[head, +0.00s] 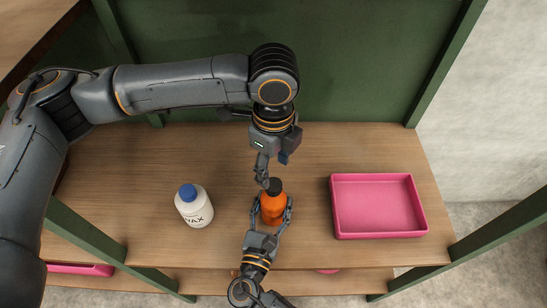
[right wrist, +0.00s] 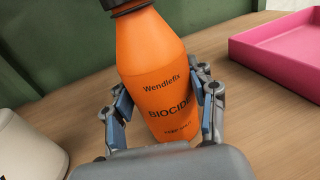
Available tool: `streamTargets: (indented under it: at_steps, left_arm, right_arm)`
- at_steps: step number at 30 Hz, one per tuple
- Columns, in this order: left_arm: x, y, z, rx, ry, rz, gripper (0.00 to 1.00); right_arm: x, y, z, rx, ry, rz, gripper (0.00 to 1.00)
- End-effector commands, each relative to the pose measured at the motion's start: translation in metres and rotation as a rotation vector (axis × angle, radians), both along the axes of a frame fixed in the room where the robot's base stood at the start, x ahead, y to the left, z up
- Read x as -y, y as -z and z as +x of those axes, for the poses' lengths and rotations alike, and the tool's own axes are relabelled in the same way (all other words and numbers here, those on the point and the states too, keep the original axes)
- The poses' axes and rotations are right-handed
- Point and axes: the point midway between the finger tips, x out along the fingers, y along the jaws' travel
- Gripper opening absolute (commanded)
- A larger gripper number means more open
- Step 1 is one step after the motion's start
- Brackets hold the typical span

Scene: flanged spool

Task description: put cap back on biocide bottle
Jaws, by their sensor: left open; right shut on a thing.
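The orange biocide bottle (head: 273,208) stands upright on the wooden shelf. My right gripper (head: 272,207) is shut around its body from the front; the right wrist view shows the bottle (right wrist: 158,65) with a finger on each side. A black cap (head: 275,186) sits at the top of the bottle; its lower part (right wrist: 127,5) shows at the upper edge of the right wrist view, at the neck. Whether it is fully seated I cannot tell. My left gripper (head: 262,182) is open, pointing down just left of the cap. Contact with the cap cannot be made out.
A white bottle with a blue cap (head: 194,206) stands to the left. A pink tray (head: 383,236), empty, lies to the right. A green panel (head: 340,70) closes the back, and green posts frame the shelf. Bare wood lies between bottle and tray.

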Motion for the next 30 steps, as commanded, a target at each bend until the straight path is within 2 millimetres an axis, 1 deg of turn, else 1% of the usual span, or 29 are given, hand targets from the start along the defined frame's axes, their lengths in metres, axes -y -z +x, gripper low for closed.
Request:
streamTargets:
  at_steps: [3, 30]
  left_arm:
    - [0.000, -0.002, 0.000, 0.000, -0.244, 0.000, 0.54]
    - [0.000, -0.013, 0.000, 0.000, -2.157, -0.001, 0.54]
  right_arm:
    - [0.000, -0.001, 0.000, 0.002, 0.000, 0.000, 0.00]
    - [0.000, -0.001, 0.000, 0.002, 0.000, 0.000, 0.00]
